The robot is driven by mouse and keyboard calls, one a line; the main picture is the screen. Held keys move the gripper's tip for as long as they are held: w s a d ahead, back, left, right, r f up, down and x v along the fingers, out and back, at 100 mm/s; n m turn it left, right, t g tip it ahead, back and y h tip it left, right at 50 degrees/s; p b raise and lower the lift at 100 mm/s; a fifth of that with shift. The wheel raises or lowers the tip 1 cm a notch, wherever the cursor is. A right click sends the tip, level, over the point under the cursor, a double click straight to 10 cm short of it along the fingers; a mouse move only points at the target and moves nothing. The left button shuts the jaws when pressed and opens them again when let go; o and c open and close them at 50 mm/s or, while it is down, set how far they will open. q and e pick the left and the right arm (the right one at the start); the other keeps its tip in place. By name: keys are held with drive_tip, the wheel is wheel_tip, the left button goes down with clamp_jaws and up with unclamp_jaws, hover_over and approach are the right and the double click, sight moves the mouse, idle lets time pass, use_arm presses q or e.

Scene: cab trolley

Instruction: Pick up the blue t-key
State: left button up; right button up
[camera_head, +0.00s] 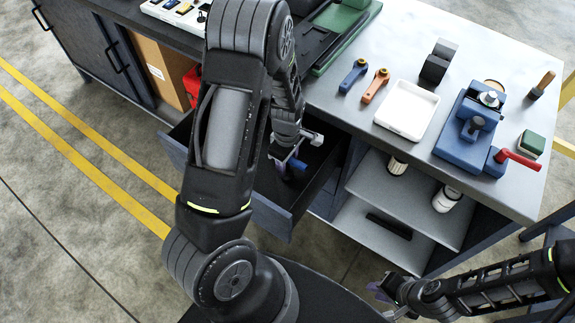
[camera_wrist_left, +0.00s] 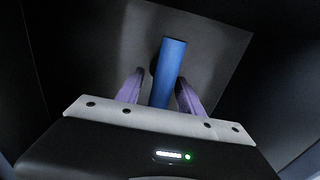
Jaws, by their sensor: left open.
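The blue t-key (camera_head: 298,168) lies in the open dark drawer (camera_head: 263,205), partly hidden by my left gripper in the head view. In the left wrist view its blue bar (camera_wrist_left: 168,75) runs upward from between the two purple fingers. My left gripper (camera_head: 287,162) reaches down into the drawer and is open, with one finger on each side of the bar (camera_wrist_left: 161,92). Dark gaps show between the bar and both fingers. My right gripper (camera_head: 385,292) is low at the right, away from the drawer, and its jaw opening is unclear.
The counter above holds a blue handle (camera_head: 353,76), an orange handle (camera_head: 376,85), a white tray (camera_head: 406,110) and a blue vise (camera_head: 467,130). Open shelves (camera_head: 405,205) are right of the drawer. The drawer walls surround my left gripper closely.

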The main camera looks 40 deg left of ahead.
idle(0.5)
use_arm(q)
clamp_jaws()
idle(1.3)
